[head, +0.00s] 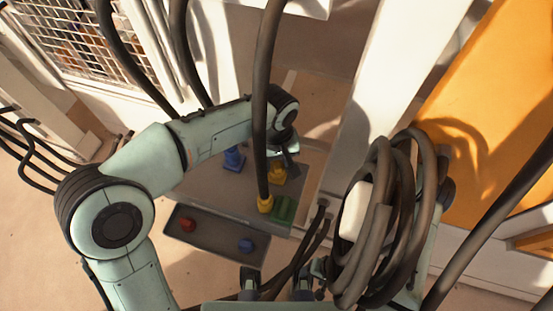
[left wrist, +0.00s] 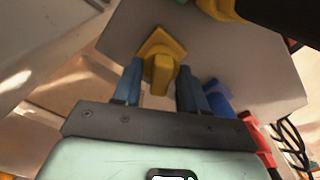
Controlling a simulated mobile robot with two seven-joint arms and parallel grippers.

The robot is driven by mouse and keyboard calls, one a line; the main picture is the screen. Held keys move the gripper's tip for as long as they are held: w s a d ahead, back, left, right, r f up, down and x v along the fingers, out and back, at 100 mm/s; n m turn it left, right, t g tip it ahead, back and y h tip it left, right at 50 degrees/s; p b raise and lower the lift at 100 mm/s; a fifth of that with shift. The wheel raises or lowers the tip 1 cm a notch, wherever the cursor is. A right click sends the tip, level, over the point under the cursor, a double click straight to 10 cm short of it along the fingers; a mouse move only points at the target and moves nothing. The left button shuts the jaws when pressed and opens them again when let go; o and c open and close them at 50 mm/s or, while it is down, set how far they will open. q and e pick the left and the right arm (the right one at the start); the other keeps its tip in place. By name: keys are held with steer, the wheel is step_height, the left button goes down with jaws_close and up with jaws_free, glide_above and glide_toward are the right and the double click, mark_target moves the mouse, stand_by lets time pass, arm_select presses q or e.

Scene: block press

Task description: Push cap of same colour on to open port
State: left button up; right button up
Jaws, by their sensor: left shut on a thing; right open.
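My left gripper (head: 284,160) reaches over the grey panel (head: 210,182). In the left wrist view its fingers (left wrist: 160,88) stand on both sides of a yellow block (left wrist: 158,74) and are shut on it. A wider yellow base (left wrist: 163,43) shows right behind the block; I cannot tell whether they are pressed fully together. In the head view this yellow piece (head: 279,176) is partly hidden by the gripper. A blue piece (head: 234,159), another yellow piece (head: 265,204) and a green piece (head: 283,209) stand on the panel. My right gripper (head: 277,284) is open, low in the head view.
A dark tray (head: 210,250) in front of the panel holds a red cap (head: 187,224) and a blue cap (head: 246,246). Coiled dark hoses (head: 380,225) hang at the right, and other hoses cross the view. A white post (head: 385,85) stands behind.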

arm_select(q)
steer(key=shift+f, duration=0.3)
steer(key=o, duration=1.2)
steer(key=shift+c, duration=0.2)
step_height(320, 180, up, 14)
steer(key=p, duration=0.2)
steer(key=shift+f, duration=0.25)
